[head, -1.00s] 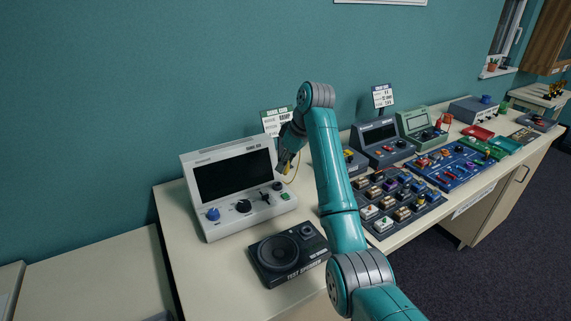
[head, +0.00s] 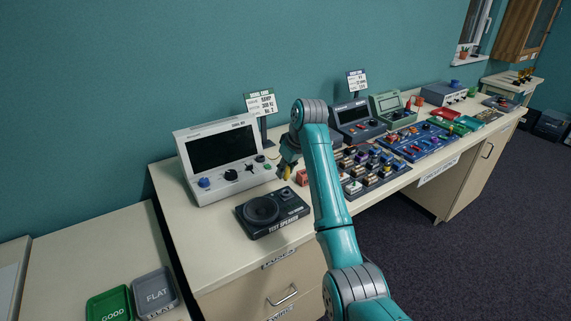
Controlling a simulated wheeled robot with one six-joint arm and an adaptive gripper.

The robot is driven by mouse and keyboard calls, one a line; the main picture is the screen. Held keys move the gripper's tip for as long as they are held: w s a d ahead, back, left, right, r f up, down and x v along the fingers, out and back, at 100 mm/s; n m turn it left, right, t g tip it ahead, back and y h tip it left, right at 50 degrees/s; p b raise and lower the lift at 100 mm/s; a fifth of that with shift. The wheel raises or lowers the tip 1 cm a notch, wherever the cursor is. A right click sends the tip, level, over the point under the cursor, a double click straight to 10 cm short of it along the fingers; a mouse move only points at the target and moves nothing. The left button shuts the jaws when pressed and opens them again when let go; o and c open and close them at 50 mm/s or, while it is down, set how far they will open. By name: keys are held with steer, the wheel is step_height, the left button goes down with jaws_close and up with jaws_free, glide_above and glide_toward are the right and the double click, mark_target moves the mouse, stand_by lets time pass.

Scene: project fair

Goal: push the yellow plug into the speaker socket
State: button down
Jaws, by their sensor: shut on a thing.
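The test speaker (head: 262,209) is a black box lying near the front edge of the bench, with a large round cone on its left part. A smaller round feature (head: 286,194) at its upper right may be the socket, but it is too small to tell. My gripper (head: 287,173) points down just beyond the speaker's back right corner. It is shut on the yellow plug (head: 286,174), which shows only as a small yellow patch between the dark fingers. The plug appears above the speaker and apart from it.
A white console (head: 222,160) with a dark screen and knobs stands behind the speaker. A red block (head: 302,177) is right of my gripper. A board of several small modules (head: 367,168) lies further right. Green (head: 110,304) and grey (head: 156,286) trays lie at lower left.

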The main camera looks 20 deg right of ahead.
mark_target(283, 190)
steer(key=shift+f, duration=2.2)
steer(key=shift+f, duration=0.9)
stand_by(1.1)
steer(key=shift+c, duration=1.8)
jaws_free()
steer(key=shift+r, duration=0.15)
steer(key=shift+r, duration=3.9)
